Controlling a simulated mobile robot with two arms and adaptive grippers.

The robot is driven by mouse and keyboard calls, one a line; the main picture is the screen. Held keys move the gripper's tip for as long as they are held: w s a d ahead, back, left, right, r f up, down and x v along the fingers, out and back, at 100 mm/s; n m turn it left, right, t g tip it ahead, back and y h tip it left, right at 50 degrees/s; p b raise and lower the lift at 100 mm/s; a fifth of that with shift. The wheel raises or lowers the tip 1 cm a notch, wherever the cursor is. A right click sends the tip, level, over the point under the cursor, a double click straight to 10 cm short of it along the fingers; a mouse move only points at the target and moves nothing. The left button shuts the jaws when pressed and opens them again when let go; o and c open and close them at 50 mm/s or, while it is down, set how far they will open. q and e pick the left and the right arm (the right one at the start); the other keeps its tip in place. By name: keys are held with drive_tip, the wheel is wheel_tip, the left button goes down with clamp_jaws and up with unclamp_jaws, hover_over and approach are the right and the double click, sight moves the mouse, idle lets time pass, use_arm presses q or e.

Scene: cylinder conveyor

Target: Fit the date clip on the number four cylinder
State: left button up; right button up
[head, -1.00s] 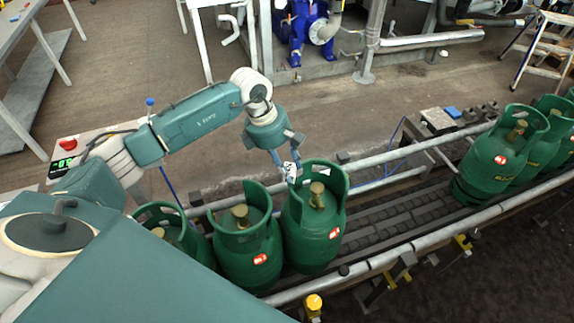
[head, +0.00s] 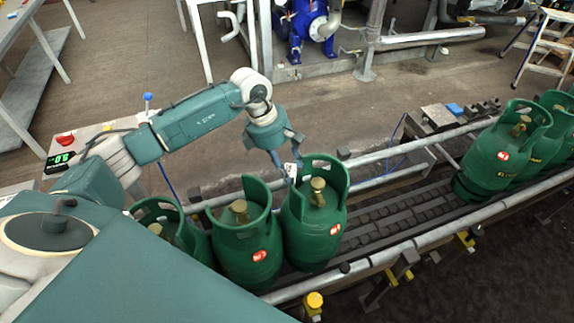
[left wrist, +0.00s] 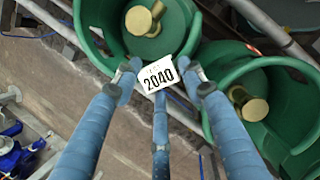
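My left gripper (head: 286,167) is shut on a small white date clip (head: 293,172). The clip reads 2040 in the left wrist view (left wrist: 157,77), held between the blue fingertips (left wrist: 160,72). It is at the collar edge of a green cylinder (head: 312,225), the right one of the near group. I cannot tell whether it touches the collar. That cylinder is upright, with a brass valve and a red number label too small to read surely. A second cylinder (head: 247,250) stands to its left, and a third (head: 165,215) is partly hidden by my body. My right gripper is not in view.
The cylinders stand on a roller conveyor (head: 395,220) with metal side rails (head: 415,253). More green cylinders (head: 495,160) stand at its right end, beyond a clear stretch. A box with a green display and red button (head: 65,139) is at left. A blue pump (head: 303,25) stands behind.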

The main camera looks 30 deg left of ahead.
use_arm(q)
drive_tip(key=shift+o, duration=0.8)
drive_tip(key=shift+r, duration=0.25)
drive_tip(key=v, duration=1.1)
drive_tip(key=shift+r, duration=0.25)
drive_tip(key=shift+s+f, duration=0.1)
drive_tip(key=shift+s, duration=0.05)
